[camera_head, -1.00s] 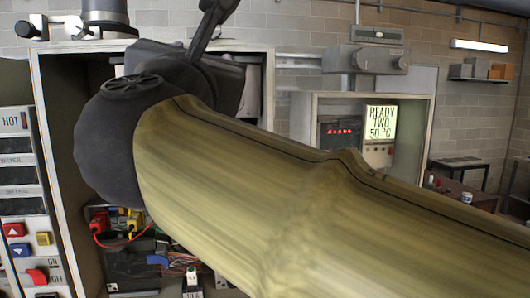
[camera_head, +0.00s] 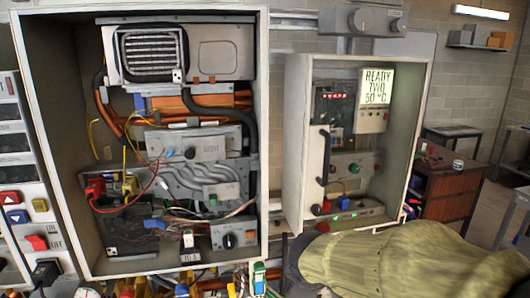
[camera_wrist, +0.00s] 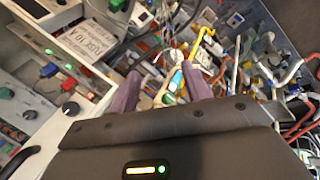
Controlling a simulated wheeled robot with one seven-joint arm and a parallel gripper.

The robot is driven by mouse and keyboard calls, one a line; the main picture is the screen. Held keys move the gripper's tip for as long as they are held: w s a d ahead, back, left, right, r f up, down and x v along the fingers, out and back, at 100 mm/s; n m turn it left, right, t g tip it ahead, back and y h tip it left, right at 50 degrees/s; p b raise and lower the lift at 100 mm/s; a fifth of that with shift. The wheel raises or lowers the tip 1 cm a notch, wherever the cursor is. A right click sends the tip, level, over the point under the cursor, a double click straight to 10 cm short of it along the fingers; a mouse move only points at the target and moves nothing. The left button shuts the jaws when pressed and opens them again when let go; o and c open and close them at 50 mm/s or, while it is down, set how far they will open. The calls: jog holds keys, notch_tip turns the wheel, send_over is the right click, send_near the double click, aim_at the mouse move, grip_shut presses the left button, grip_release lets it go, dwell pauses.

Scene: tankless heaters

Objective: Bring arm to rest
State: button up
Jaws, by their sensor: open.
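My gripper (camera_wrist: 160,95) shows in the wrist view with its two purple-grey fingers apart. Nothing is clearly held between them; a small blue and white piece shows beyond the gap. The fingers point at a dense clutter of cables, pipes and parts. In the head view my gripper is out of sight, and only my olive arm link with its dark joint shows at the bottom right, low in front of the cabinets.
A large open heater cabinet (camera_head: 262,140) with pipes and wires stands left of centre. A smaller cabinet (camera_head: 426,90) with a lit "READY TWO 50 °C" display (camera_head: 377,87) stands right of it. A brown cabinet (camera_head: 448,195) is farther right. Loose parts crowd the bottom.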

jog(key=s+d+f+m+g, duration=0.1)
jog(key=s+d+f+m, duration=0.2)
jog(key=s+f+m, duration=0.1)
jog(key=s+d+f+m+g+y, duration=0.1)
jog(key=s+d+f+m+g, duration=0.1)
jog(key=s+f+m, duration=0.3)
jog(key=d+f+m, duration=0.1)
jog(key=m, duration=0.2)
jog(key=shift+f, duration=0.3)
